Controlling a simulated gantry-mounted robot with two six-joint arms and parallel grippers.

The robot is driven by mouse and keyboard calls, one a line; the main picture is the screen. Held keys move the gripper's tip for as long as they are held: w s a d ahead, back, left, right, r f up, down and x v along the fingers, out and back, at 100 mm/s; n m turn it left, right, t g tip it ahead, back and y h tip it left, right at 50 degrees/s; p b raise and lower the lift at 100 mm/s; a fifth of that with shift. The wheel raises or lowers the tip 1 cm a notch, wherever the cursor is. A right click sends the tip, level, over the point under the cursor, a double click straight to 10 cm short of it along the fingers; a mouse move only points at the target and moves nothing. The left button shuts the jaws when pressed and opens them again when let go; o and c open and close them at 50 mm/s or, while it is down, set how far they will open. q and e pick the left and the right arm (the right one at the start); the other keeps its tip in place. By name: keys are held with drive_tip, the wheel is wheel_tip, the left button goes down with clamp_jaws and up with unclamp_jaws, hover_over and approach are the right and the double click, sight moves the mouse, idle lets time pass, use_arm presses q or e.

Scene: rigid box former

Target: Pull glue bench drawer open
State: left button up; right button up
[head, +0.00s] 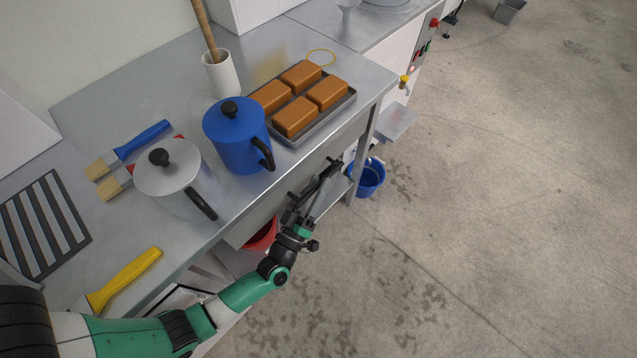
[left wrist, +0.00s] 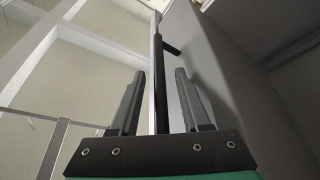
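The glue bench (head: 330,150) runs diagonally across the head view. Its grey drawer front shows below the bench's front edge, partly behind my left gripper (head: 315,182). The drawer front (left wrist: 225,75) is a flat grey panel on the right in the left wrist view. A dark bar handle (left wrist: 160,85) stands off from it. My left gripper (left wrist: 160,100) is open, with one finger on each side of the bar. Gaps show between the bar and both fingers. How deep the bar sits between the fingers is hard to tell. My right gripper is not in view.
On the bench stand a blue pot (head: 235,140), a grey pot (head: 170,180), a tray with brown blocks (head: 298,97), and brushes. A red bucket (head: 262,235) and a blue bucket (head: 369,178) are below. The floor (head: 480,220) in front is clear.

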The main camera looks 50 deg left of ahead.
use_arm(q)
clamp_jaws()
idle(1.3)
